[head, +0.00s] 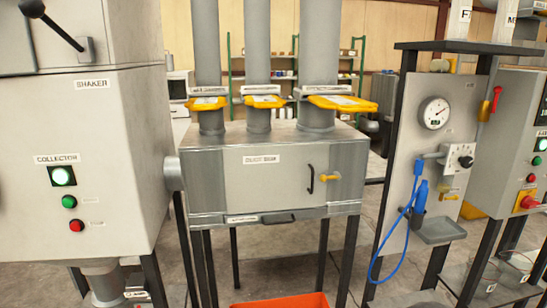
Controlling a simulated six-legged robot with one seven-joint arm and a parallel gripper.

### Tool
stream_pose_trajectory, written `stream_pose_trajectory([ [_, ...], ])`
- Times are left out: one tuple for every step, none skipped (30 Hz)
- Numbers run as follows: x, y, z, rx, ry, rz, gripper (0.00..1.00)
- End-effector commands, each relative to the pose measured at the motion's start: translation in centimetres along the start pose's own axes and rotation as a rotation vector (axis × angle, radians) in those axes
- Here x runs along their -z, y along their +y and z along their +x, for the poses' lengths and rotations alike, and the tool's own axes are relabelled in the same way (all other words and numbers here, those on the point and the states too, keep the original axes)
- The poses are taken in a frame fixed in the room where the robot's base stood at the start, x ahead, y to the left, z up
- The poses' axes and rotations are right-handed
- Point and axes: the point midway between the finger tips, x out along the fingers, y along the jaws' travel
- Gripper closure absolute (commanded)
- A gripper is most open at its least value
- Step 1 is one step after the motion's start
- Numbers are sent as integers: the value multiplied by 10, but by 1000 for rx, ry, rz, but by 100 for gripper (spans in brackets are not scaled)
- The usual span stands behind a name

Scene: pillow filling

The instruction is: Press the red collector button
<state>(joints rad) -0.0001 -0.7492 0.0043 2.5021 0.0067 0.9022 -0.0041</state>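The grey cabinet (110,140) at the left carries a label reading COLLECTOR (57,159). Below the label is a lit, pale green indicator (62,176) in a dark square frame. Under it is a green button (69,201), and lowest is a red button (76,226) with a small label beside it, too faint to read surely. Nothing covers the red button. My gripper is not in this view, so its place relative to the button cannot be seen.
A grey box on legs (275,172) with vertical pipes and yellow slide gates (342,103) stands in the middle. A gauge panel (425,150) with a blue hose stands right of it. An orange bin (285,301) is at the bottom. Another control cabinet (510,140) is far right.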

Motion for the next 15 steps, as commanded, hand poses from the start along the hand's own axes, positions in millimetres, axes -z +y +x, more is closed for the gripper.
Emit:
stream_pose_trajectory([
  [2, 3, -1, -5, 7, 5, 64],
  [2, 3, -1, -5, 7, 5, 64],
  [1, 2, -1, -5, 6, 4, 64],
  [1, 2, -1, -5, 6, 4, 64],
  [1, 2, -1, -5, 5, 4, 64],
  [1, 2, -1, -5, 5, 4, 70],
  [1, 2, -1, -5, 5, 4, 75],
  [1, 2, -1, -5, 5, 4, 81],
  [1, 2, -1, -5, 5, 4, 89],
  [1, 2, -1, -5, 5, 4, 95],
  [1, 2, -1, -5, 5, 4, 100],
  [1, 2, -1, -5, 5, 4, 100],
  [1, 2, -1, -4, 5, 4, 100],
  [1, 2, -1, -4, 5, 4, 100],
  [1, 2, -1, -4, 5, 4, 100],
])
